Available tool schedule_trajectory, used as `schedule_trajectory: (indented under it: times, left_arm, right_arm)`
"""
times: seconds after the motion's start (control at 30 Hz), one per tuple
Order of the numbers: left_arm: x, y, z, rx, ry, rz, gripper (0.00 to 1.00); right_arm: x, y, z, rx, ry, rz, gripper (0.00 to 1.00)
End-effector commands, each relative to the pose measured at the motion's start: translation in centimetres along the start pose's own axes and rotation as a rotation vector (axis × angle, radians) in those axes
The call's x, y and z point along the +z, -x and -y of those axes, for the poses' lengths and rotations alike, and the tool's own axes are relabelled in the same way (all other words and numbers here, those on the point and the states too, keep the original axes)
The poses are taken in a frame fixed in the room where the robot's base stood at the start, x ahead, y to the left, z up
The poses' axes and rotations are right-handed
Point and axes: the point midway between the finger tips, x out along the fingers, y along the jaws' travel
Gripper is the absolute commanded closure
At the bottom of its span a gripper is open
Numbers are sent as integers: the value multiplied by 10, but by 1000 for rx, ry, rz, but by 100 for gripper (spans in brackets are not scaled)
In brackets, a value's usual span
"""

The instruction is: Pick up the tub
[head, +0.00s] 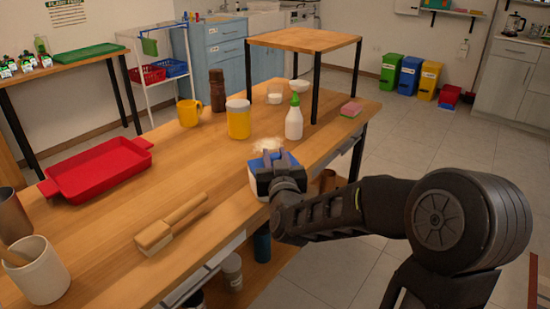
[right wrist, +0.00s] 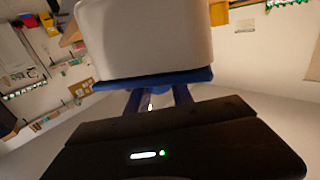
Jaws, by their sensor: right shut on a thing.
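The tub (head: 256,187) is white with a blue part at its top and is at the front right edge of the wooden table. My right gripper (head: 271,168) is shut on it and hides much of it in the head view. In the right wrist view the white wall of the tub (right wrist: 145,40) fills the upper middle, with a blue band (right wrist: 155,78) against the gripper fingers. Whether the tub touches the table is hard to tell. My left gripper is not in view.
A pale powdery patch (head: 268,146) shows just behind the tub. A white bottle with a green cap (head: 294,122) and a yellow jar (head: 238,122) stand farther back.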

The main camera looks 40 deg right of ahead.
Motion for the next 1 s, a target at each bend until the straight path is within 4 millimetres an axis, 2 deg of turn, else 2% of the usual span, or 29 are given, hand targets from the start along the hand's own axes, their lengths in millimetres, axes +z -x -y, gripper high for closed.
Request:
schedule_trajectory:
  times: [0.23,0.27,0.5,0.77,0.9,1.0]
  left_arm:
    - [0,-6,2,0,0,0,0]
    - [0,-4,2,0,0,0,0]
    - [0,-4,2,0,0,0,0]
    - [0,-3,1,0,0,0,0]
    - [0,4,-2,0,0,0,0]
    - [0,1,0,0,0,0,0]
  right_arm:
    - [5,0,0,0,0,-1,100]
    - [3,0,0,0,0,0,70]
    - [3,0,0,0,0,0,51]
    - [3,0,0,0,0,0,51]
    - [1,0,0,1,0,1,51]
    - [3,12,0,-1,0,-1,51]
